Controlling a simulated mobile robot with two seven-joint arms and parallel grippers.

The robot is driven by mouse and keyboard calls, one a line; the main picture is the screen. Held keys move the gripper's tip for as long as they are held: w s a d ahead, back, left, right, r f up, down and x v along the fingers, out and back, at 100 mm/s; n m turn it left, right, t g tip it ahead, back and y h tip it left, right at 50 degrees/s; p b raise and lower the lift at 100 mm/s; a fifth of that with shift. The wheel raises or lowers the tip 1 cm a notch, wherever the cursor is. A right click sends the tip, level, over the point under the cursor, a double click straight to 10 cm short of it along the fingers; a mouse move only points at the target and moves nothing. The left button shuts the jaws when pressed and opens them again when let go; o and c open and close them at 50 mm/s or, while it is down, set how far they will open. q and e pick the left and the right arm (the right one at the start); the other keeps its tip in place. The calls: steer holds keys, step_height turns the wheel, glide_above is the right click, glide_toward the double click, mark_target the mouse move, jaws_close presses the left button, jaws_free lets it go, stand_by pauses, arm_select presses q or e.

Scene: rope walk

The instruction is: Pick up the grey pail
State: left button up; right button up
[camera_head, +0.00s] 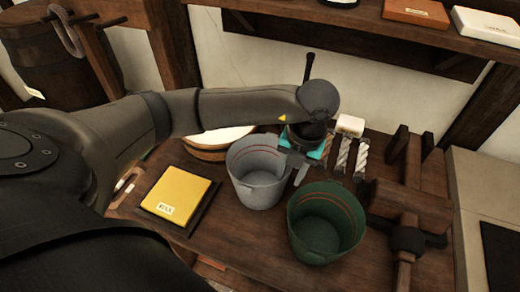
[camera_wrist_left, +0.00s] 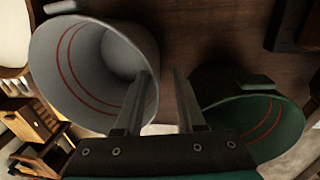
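The grey pail (camera_head: 258,182) stands upright on the wooden bench, with two thin red lines round its inside. My left gripper (camera_head: 291,172) is at its right rim, fingers pointing down. In the left wrist view the gripper (camera_wrist_left: 163,75) is open. One finger overlaps the mouth of the grey pail (camera_wrist_left: 75,75) and the other is outside it, with the pail's near wall seen between them. I cannot tell whether either finger touches the wall. My right gripper is not in view.
A green pail (camera_head: 325,225) stands close on the right. A yellow block (camera_head: 178,193) lies on a dark tray at left. A pale-topped round tub (camera_head: 205,150) is behind. Twisted rope pieces (camera_head: 350,157) and a wooden clamp (camera_head: 405,205) are to the right. A shelf (camera_head: 420,30) overhangs the back.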

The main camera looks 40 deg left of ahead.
arm_select(q)
steer(key=shift+a+f, duration=0.2)
steer(key=shift+f, duration=0.8)
steer(key=shift+a+f, duration=0.15)
steer(key=shift+f, duration=0.8)
steer(key=shift+a+f, duration=0.2)
steer(key=shift+f, duration=0.8)
steer(key=shift+c, duration=0.4)
jaws_close()
steer(key=shift+r, duration=0.1)
